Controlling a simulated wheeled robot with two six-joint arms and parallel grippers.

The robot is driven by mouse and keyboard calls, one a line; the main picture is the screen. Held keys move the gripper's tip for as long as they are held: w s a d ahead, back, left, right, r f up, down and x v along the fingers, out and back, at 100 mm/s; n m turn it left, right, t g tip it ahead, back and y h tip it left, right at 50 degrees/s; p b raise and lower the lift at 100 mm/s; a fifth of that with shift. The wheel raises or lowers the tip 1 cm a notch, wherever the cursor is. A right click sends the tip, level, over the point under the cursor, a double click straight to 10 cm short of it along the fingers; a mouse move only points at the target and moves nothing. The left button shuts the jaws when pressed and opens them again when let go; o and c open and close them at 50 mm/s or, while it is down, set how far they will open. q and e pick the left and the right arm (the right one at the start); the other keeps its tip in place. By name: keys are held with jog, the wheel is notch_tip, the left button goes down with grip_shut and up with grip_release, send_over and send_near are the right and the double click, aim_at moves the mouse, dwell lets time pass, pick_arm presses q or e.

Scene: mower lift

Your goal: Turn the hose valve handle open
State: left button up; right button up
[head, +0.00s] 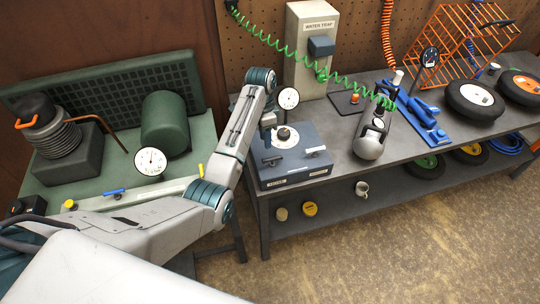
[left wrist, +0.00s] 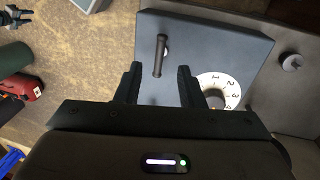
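A blue-grey control box (head: 305,168) stands on the workbench with a white numbered dial (head: 284,136) on top. My left gripper (head: 267,133) is over the back left of the box. In the left wrist view the left gripper (left wrist: 158,88) has its fingers apart and empty. A bar handle (left wrist: 161,55) lies just beyond the fingertips, apart from them; the dial (left wrist: 218,90) is behind the right finger. My right gripper is not in view.
A gauge (head: 288,98) stands behind the box. Wheels (head: 475,100) lie at the right.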

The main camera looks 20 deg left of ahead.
aim_at(272, 161)
pick_arm(q)
jog(key=shift+m, duration=0.3)
jog(key=f, duration=0.2)
jog(key=d+f, duration=0.1)
jog(key=f, duration=0.4)
jog(key=shift+s+d+f, duration=0.15)
jog(key=shift+d, duration=0.15)
jog(key=shift+f, duration=0.8)
grip_shut()
